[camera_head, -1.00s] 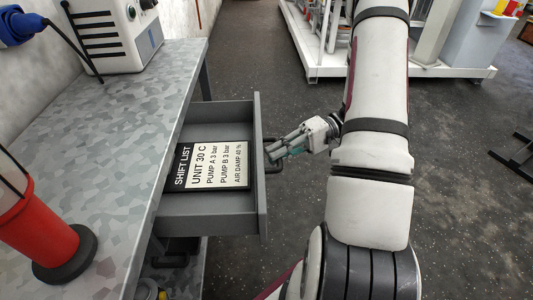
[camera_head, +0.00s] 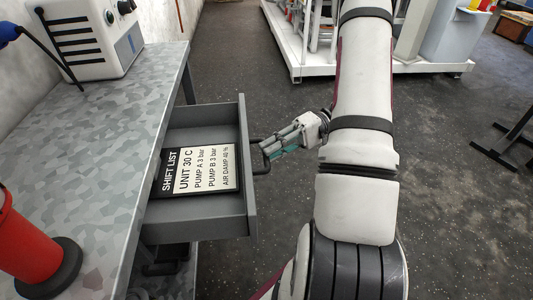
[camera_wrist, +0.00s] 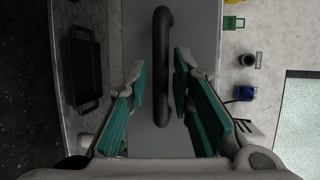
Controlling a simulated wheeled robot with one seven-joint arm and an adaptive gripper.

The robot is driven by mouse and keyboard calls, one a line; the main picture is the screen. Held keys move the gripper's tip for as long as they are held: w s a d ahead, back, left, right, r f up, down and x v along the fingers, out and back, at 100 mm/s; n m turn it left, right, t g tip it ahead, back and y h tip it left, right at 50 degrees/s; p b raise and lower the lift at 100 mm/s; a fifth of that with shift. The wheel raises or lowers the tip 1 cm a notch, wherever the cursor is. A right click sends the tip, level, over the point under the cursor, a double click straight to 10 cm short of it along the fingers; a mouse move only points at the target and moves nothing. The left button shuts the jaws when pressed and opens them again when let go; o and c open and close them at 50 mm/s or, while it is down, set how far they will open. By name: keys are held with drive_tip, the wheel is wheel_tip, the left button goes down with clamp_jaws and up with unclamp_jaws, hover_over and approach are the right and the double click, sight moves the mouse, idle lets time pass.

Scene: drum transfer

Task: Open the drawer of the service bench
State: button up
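The grey drawer (camera_head: 246,212) of the service bench (camera_head: 135,110) stands pulled well out, with its inside in view. A shift list card (camera_head: 200,170) lies in it. The dark bar handle (camera_head: 262,172) is on the drawer's front. My gripper (camera_head: 268,152) is at the handle, partly covering it in the head view. In the wrist view the handle (camera_wrist: 162,65) lies between the two teal-padded fingers of my gripper (camera_wrist: 159,85), with a gap on each side. The gripper is open and holds nothing.
A white unit with vents (camera_head: 85,45) and a red object with a dark round base (camera_head: 25,240) stand on the bench top. A white skid (camera_head: 310,68) stands ahead. The floor at right is mostly clear.

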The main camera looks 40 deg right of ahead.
drive_tip(key=v, duration=0.9)
drive_tip(key=shift+d, duration=0.4)
drive_tip(key=shift+s, duration=0.1)
